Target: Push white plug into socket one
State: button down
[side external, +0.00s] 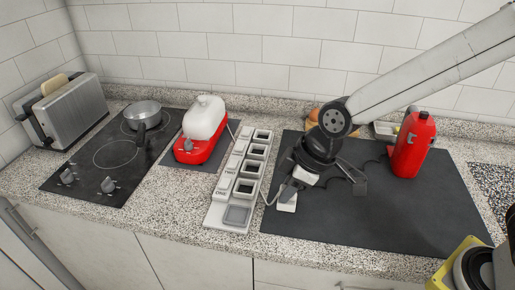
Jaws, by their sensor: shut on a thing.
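A white plug (287,206) is at the tip of my gripper (292,193), low over the left edge of the dark mat. My gripper is shut on it and hides its upper part. A white power strip (212,222) lies to the left, with several dark square sockets in a row and labels along its left side. Socket one (246,189) seems to be the nearest dark opening, beside a small label reading ONE. The plug is apart from the strip, to the right of its near end. Whether the plug touches the mat is unclear.
The dark mat (390,225) is mostly clear. A red bottle-shaped appliance (412,145) with a dark cord stands on it. A red and white appliance (204,125) is left of the strip, beside a cooktop (100,155) with a pan (142,114). A toaster (70,110) stands far left.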

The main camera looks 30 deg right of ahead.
jog(key=shift+s+d+r, duration=0.25)
jog(key=shift+s, duration=0.3)
jog(key=shift+w, duration=0.1)
dwell(0.3)
jog(key=shift+w+a, duration=0.1)
jog(key=shift+w, duration=0.45)
jog(key=w+f, duration=0.4)
jog(key=w, duration=1.3)
jog(key=shift+w+d+f, duration=0.2)
jog(key=shift+w+d, duration=0.1)
jog(key=shift+f, duration=0.2)
jog(key=shift+f, duration=2.7)
